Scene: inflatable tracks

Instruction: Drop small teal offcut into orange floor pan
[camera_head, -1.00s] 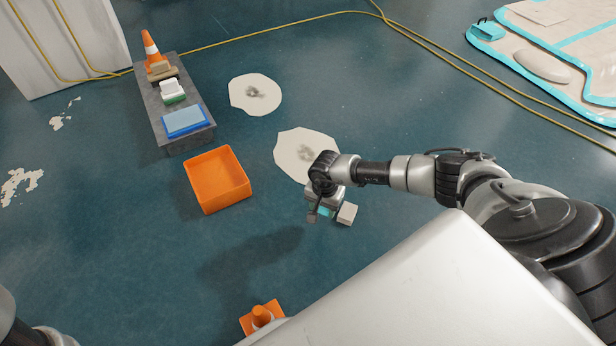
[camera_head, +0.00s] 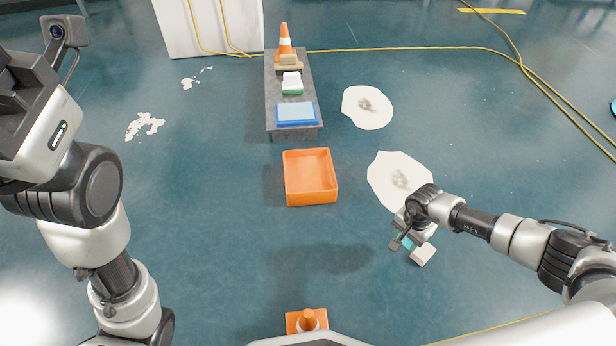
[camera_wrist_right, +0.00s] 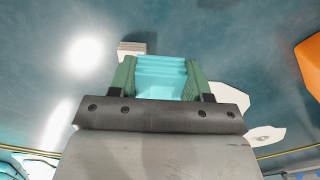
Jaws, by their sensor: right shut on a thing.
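My right gripper (camera_head: 409,246) is shut on the small teal offcut (camera_head: 408,240) and holds it above the floor. In the right wrist view, the ridged teal offcut (camera_wrist_right: 160,78) sits between the two green finger pads. The orange floor pan (camera_head: 311,192) is a square open tray on the floor, left of and beyond my right gripper in the head view. Its visible inside is empty. Part of the orange pan (camera_wrist_right: 312,66) shows at the right edge of the wrist view. My left arm stands at the left of the head view; its jaws do not show.
A low grey bench (camera_head: 298,131) behind the pan carries a blue tray (camera_head: 296,114), a green-and-white item, a tan block and an orange cone (camera_head: 285,40). Another cone (camera_head: 307,320) stands near my base. Pale patches (camera_head: 400,180) mark the floor. The floor between gripper and pan is clear.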

